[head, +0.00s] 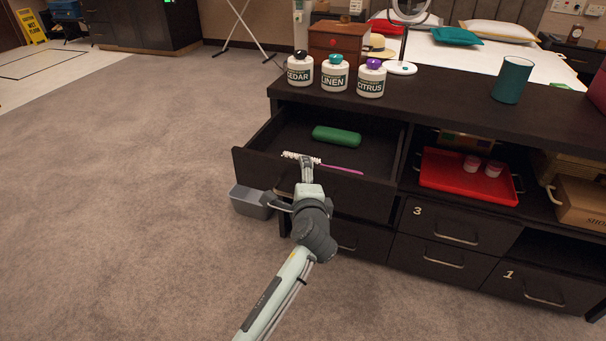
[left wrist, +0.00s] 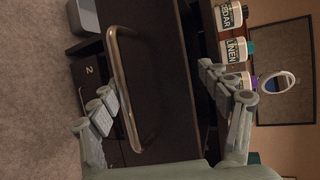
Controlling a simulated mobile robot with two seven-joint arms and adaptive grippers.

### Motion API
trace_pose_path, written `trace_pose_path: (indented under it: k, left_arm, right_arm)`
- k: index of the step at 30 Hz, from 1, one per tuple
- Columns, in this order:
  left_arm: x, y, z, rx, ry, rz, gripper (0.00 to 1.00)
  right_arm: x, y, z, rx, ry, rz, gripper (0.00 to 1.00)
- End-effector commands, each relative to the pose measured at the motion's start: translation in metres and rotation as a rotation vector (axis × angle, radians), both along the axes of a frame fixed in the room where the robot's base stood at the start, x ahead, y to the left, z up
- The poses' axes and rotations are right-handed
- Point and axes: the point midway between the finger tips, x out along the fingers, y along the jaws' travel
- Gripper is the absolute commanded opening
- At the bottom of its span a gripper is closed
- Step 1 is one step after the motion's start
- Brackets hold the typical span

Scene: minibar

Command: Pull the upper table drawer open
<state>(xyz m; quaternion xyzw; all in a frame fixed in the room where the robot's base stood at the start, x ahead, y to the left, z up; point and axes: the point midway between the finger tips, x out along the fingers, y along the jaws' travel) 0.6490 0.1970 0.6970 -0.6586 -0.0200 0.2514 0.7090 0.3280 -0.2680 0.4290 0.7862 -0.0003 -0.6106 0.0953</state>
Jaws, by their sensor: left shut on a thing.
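The upper table drawer (head: 262,168) is the dark one at the table's left end. It stands well out from the table, so its inside shows from above. Its metal handle (left wrist: 138,92) is a curved bar that lies between the fingers of my left gripper (left wrist: 160,95) in the left wrist view. In the head view my left gripper (head: 307,180) is at the drawer front, shut on the handle, and hides part of it. A green case (head: 337,136) and a pink-handled brush (head: 341,169) with white bristles lie in the drawer. My right gripper is not in view.
Bottles marked Cedar (head: 300,72), Linen (head: 334,76) and Citrus (head: 371,82) stand on the tabletop (head: 430,98). A grey bin (head: 247,204) is on the floor beside the drawer. A red tray (head: 450,180) sits in the open shelf to the right. The carpet at left is clear.

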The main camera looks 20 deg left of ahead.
Motion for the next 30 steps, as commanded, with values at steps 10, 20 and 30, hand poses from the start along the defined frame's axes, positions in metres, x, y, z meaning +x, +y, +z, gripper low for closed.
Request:
trace_pose_path:
  k: [10,20,30]
  left_arm:
    - [-0.015,-0.02,0.035,-0.007,-0.058,-0.024,0.53]
    - [-0.037,-0.027,0.038,-0.007,-0.058,-0.024,0.46]
    - [-0.045,-0.026,0.032,-0.004,-0.047,-0.018,0.31]
  right_arm:
    - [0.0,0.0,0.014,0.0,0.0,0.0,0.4]
    - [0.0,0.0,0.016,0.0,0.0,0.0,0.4]
    - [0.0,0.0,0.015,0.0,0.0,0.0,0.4]
